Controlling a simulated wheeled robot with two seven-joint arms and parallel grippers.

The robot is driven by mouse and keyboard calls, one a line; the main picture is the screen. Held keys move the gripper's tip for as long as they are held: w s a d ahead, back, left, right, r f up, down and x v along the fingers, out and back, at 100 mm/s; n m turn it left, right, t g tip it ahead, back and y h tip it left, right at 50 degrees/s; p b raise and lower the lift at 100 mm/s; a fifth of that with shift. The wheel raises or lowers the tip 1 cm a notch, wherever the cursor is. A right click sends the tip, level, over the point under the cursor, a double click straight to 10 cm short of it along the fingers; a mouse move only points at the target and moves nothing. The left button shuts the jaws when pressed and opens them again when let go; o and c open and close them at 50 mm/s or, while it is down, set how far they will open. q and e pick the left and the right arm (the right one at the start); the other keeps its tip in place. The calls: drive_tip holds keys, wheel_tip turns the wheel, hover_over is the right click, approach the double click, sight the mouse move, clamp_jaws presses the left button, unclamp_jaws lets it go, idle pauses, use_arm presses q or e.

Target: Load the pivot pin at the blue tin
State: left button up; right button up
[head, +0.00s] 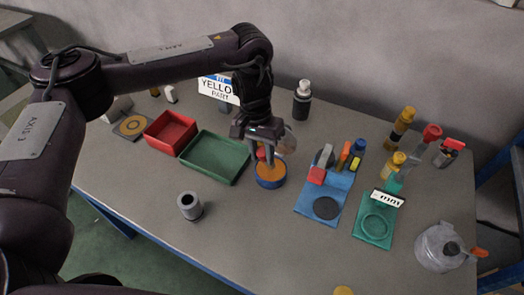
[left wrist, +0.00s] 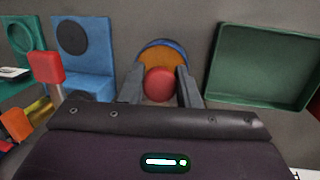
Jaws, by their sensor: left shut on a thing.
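The blue tin (head: 271,184) stands on the table right of the green tray, with an orange inside surface. It also shows in the left wrist view (left wrist: 163,42), just beyond my fingers. My left gripper (head: 264,160) points down at the tin. In the left wrist view its fingers (left wrist: 160,88) are shut on a red round-headed piece (left wrist: 159,84), which I take to be the pivot pin. Its head hides whatever is below it, so I cannot tell whether its lower end touches the orange surface. My right gripper is not in view.
A green tray (head: 240,178) and a red tray (head: 170,133) lie left of the tin. A blue mat (head: 318,207) with several small parts lies to its right. A grey cup (head: 189,206) stands in front.

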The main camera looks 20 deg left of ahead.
use_arm(q)
drive_tip(key=shift+f, duration=0.65)
idle(0.6)
idle(0.9)
drive_tip(key=shift+s+f, duration=0.1)
idle(0.8)
wheel_tip(320, 180, up, 2)
drive_tip(key=p, duration=0.2)
drive_tip(key=shift+p, duration=0.35)
wheel_tip(320, 180, up, 5)
drive_tip(key=p, duration=0.6)
